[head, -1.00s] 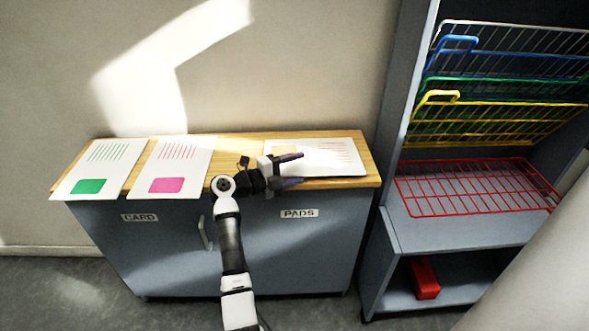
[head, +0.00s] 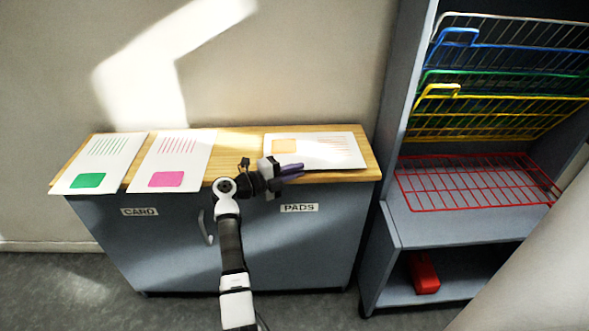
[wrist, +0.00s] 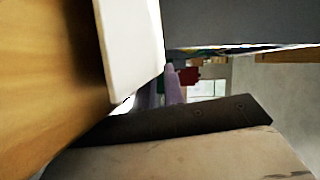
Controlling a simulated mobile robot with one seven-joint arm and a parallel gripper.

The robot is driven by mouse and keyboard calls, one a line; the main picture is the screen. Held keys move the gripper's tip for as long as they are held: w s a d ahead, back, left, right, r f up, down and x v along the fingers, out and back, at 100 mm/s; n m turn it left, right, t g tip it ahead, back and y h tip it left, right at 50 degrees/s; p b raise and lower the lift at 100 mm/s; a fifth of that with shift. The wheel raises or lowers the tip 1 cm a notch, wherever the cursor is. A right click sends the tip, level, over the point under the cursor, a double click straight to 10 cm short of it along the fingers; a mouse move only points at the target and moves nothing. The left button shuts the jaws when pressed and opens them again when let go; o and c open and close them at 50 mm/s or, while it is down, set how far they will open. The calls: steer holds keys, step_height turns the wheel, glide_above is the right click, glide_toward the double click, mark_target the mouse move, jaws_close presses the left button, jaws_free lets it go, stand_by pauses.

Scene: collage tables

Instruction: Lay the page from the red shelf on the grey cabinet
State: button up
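A white page (head: 322,152) with an orange patch and thin red lines lies flat on the right part of the wooden top (head: 237,141) of the grey cabinet (head: 290,240), above the PADS label. The red wire shelf (head: 470,185) on the right rack is empty. My gripper (head: 300,171) is at the page's front left edge, pointing right. Its purple fingers are together, overlapping that edge in the head view; I see no page held between them. In the wrist view, a white sheet edge (wrist: 130,45) stands close beside the fingers (wrist: 160,88), over the wood.
Two more sheets lie left on the top: one with a green patch (head: 105,160), one with a pink patch (head: 172,161). Yellow, green, blue and white wire shelves (head: 510,100) hang above the red one. A red object (head: 423,272) sits in the lower compartment.

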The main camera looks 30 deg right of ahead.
steer(key=shift+f, duration=0.65)
steer(key=shift+s+a+p, duration=0.25)
steer(key=shift+s+p, duration=0.2)
steer(key=shift+p, duration=0.3)
steer(key=shift+c, duration=0.8)
steer(key=o, duration=1.2)
steer(key=s+a+p, duration=0.1)
steer(key=s, duration=0.1)
steer(key=s+a+p, duration=0.1)
steer(key=s+p, duration=0.1)
steer(key=s+a+p, duration=0.1)
steer(key=s+p, duration=0.1)
steer(key=shift+a+r, duration=0.3)
steer(key=shift+a, duration=0.05)
steer(key=shift+s+a+f+p, duration=0.1)
steer(key=shift+s+a+p, duration=0.15)
steer(key=shift+s+p, duration=0.05)
steer(key=r+p, duration=0.1)
steer(key=p, duration=0.1)
steer(key=s+a+r+p, duration=0.1)
steer(key=r, duration=0.1)
steer(key=s+r+p, duration=0.1)
steer(key=r+p, duration=0.1)
steer(key=shift+s+a+p, duration=0.25)
steer(key=shift+p, duration=0.05)
